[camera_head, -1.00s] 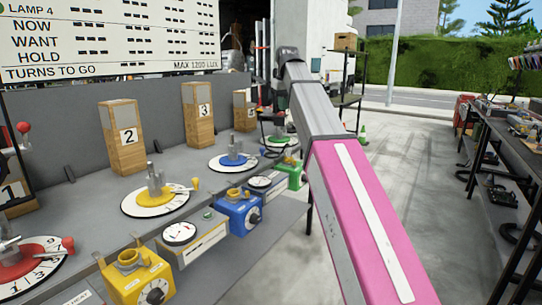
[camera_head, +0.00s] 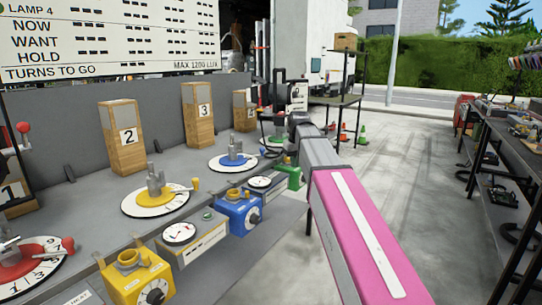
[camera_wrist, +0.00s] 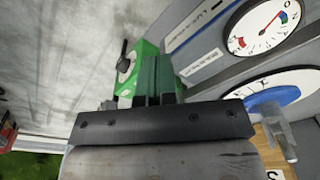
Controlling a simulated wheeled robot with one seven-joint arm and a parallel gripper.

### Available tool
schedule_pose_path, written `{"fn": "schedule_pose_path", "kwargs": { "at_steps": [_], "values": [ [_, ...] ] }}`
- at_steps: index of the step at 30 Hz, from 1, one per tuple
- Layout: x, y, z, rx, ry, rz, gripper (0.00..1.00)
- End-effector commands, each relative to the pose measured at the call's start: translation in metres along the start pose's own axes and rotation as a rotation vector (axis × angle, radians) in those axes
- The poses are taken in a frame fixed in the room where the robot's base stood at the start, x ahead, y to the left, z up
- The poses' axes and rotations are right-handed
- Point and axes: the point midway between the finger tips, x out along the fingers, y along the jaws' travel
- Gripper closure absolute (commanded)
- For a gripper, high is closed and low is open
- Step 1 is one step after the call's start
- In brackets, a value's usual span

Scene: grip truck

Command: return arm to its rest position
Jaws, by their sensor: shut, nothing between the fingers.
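My arm (camera_head: 360,225), with its pink link, reaches forward from the lower right of the head view along the bench's right edge. Its far end is near the green box (camera_head: 289,176); I cannot make out the fingertips there. In the wrist view my gripper (camera_wrist: 158,80) shows its two dark fingers close together, shut and empty. The green box, with a black knob (camera_wrist: 123,60), appears just beyond the fingers in the wrist view; I cannot tell the gap.
The bench carries a yellow dial (camera_head: 155,199), a blue dial (camera_head: 233,161), a yellow box (camera_head: 138,279), a blue box (camera_head: 239,212) and a gauge (camera_head: 179,233). Numbered wooden posts stand behind. A dark shelf (camera_head: 520,150) lines the right. The floor (camera_head: 405,190) between is clear.

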Motion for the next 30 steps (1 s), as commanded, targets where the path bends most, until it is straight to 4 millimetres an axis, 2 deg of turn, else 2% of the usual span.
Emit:
{"fn": "schedule_pose_path", "kwargs": {
  "at_steps": [1, 3, 8, 15, 24, 30],
  "values": [
    [0.023, 0.003, 0.014, 0.014, -0.008, 0.000, 1.00],
    [0.049, 0.007, 0.026, 0.034, -0.014, 0.002, 1.00],
    [0.104, 0.016, 0.058, 0.080, -0.027, 0.005, 1.00],
    [0.179, 0.025, 0.113, 0.146, -0.048, 0.011, 1.00],
    [0.258, 0.030, 0.191, 0.228, -0.074, 0.019, 1.00],
    [0.296, 0.030, 0.239, 0.274, -0.088, 0.024, 1.00]
  ]
}}
